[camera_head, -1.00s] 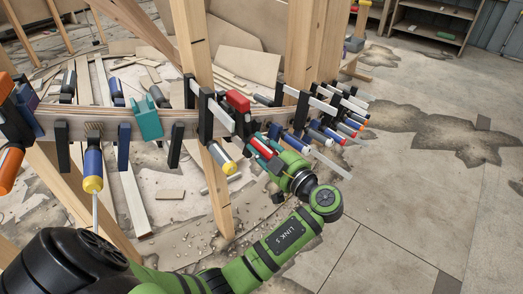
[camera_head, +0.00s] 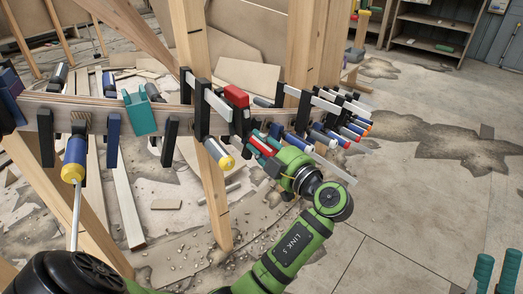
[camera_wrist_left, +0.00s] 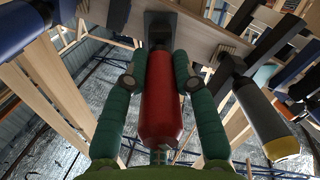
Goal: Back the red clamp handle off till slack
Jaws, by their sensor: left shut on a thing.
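The red clamp handle (camera_head: 261,146) sits below the curved laminated strip (camera_head: 95,106), among several clamps. In the left wrist view the red handle (camera_wrist_left: 162,100) fills the middle, running from a dark clamp part down toward the palm. My left gripper (camera_head: 262,143) reaches it from the lower right. Its two green fingers (camera_wrist_left: 158,62) lie on both sides of the handle and are shut on it. A red block (camera_head: 236,96) tops a dark clamp just above. My right gripper (camera_head: 497,268) shows only its green fingers at the lower right corner, apart and empty.
A clamp with a grey and yellow handle (camera_head: 218,154) hangs close to the left of the red one; it also shows in the left wrist view (camera_wrist_left: 264,120). Several clamps crowd the right. Wooden posts (camera_head: 197,60) stand behind. The floor at right is clear.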

